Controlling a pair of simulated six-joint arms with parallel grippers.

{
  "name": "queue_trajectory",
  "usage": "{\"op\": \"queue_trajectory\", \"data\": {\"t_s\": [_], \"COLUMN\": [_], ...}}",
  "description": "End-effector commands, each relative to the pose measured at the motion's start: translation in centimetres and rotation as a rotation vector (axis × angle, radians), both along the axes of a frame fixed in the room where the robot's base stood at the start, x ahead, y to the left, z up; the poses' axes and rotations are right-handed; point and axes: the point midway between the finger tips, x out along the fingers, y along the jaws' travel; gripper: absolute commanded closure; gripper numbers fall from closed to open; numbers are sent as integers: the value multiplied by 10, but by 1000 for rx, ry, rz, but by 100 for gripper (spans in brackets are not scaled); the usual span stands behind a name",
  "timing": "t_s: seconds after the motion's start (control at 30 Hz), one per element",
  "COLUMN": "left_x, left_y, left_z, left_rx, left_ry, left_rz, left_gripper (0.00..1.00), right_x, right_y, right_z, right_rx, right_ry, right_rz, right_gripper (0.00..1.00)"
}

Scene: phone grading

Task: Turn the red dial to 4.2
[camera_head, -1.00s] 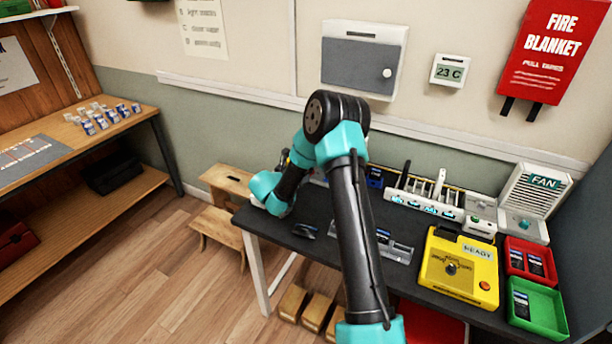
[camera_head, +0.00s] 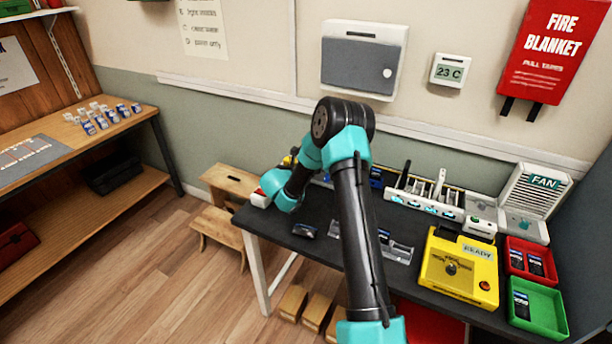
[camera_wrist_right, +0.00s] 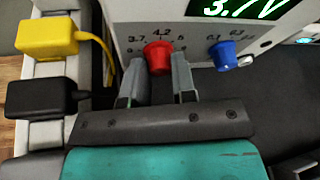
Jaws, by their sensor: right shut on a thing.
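The red dial (camera_wrist_right: 158,57) sits on the pale front panel of a power supply (camera_wrist_right: 125,12) in the right wrist view. Printed labels 3.7 and 4.2 stand above it. The lit green display (camera_wrist_right: 245,8) reads 3.7 V, cut off by the top edge. My right gripper (camera_wrist_right: 160,68) is shut on the red dial, one finger on each side. In the head view my right arm reaches to the table's far left corner and its fingers are hidden. My left gripper is not in view.
A blue dial (camera_wrist_right: 223,55) stands just right of the red one. A yellow plug (camera_wrist_right: 45,37) and a black plug (camera_wrist_right: 45,97) with cables lie to the left. In the head view a yellow tester (camera_head: 440,270), a red tray (camera_head: 528,280) and a green tray (camera_head: 553,327) occupy the right.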

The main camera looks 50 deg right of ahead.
Motion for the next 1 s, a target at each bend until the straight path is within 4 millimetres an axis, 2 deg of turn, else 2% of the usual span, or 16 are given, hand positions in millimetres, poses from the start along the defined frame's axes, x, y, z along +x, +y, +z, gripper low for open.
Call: {"op": "queue_trajectory", "data": {"t_s": [0.03,0.2,0.57,1.0], "left_x": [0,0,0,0], "left_y": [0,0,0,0], "left_z": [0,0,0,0], "left_rx": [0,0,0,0], "left_ry": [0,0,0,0], "left_rz": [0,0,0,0], "left_gripper": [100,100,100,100], "right_x": [0,0,-1,-3], "right_y": [0,0,0,-1], "right_z": [0,0,1,2], "right_rx": [0,0,12,92], "right_ry": [0,0,-44,-314], "right_rz": [0,0,0,-1], "right_gripper": [84,99,99,99]}}
